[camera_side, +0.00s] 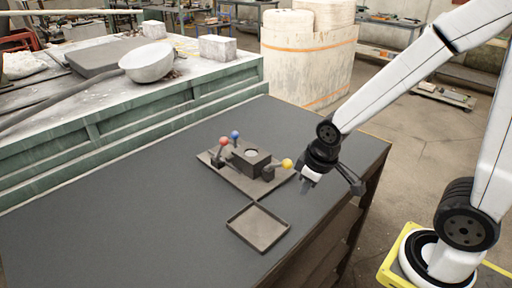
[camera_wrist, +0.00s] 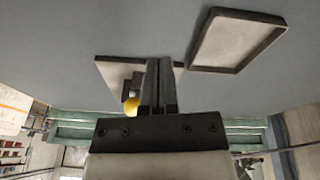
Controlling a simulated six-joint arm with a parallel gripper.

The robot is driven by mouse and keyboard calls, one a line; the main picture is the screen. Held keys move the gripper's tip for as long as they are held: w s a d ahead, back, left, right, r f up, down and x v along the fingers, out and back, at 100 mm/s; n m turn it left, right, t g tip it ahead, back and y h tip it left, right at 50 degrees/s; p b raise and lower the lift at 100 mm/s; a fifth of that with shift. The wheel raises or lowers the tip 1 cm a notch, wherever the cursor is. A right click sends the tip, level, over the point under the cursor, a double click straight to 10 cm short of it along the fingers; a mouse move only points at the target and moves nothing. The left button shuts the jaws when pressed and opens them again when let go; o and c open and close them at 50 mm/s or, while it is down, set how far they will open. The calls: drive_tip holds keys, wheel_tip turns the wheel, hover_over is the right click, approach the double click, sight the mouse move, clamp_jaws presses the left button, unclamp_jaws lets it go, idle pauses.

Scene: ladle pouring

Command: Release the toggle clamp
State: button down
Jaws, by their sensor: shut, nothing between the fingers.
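The clamp fixture is a dark base plate (camera_side: 236,184) on the table, with a dark block (camera_side: 251,160) at its middle. Levers with a red knob (camera_side: 223,142), a blue knob (camera_side: 235,135) and a yellow knob (camera_side: 288,164) stand around the block. I cannot tell which one is the toggle clamp. My gripper (camera_side: 305,187) is shut and empty, just right of the yellow knob and apart from it. In the wrist view my shut fingers (camera_wrist: 158,65) hide part of the plate (camera_wrist: 112,70), and the yellow knob (camera_wrist: 130,109) shows to their left.
A shallow empty tray (camera_side: 258,228) lies on the dark table (camera_side: 120,220) in front of the fixture. It also shows in the wrist view (camera_wrist: 238,42). A metal ladle (camera_side: 148,62) rests on the green-sided bench behind. The table's left part is clear.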

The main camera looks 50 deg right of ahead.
drive_tip(key=w+a+r+n+t, duration=0.1)
drive_tip(key=w+a+r+n, duration=0.3)
drive_tip(key=n, duration=0.9)
drive_tip(key=w+a+r+n+t+h, duration=0.1)
drive_tip(key=w+a+r+n, duration=0.3)
drive_tip(key=w+n, duration=0.5)
drive_tip(key=shift+w+r+n+t+h, duration=0.3)
drive_tip(key=shift+r+n+t, duration=0.7)
drive_tip(key=shift+n, duration=1.7)
drive_tip(key=shift+r+g, duration=0.15)
drive_tip(key=shift+g, duration=0.15)
drive_tip(key=w+d+f, duration=0.3)
drive_tip(key=w+f, duration=0.4)
drive_tip(key=w, duration=0.1)
drive_tip(key=shift+w+d, duration=0.15)
drive_tip(key=shift+d, duration=0.05)
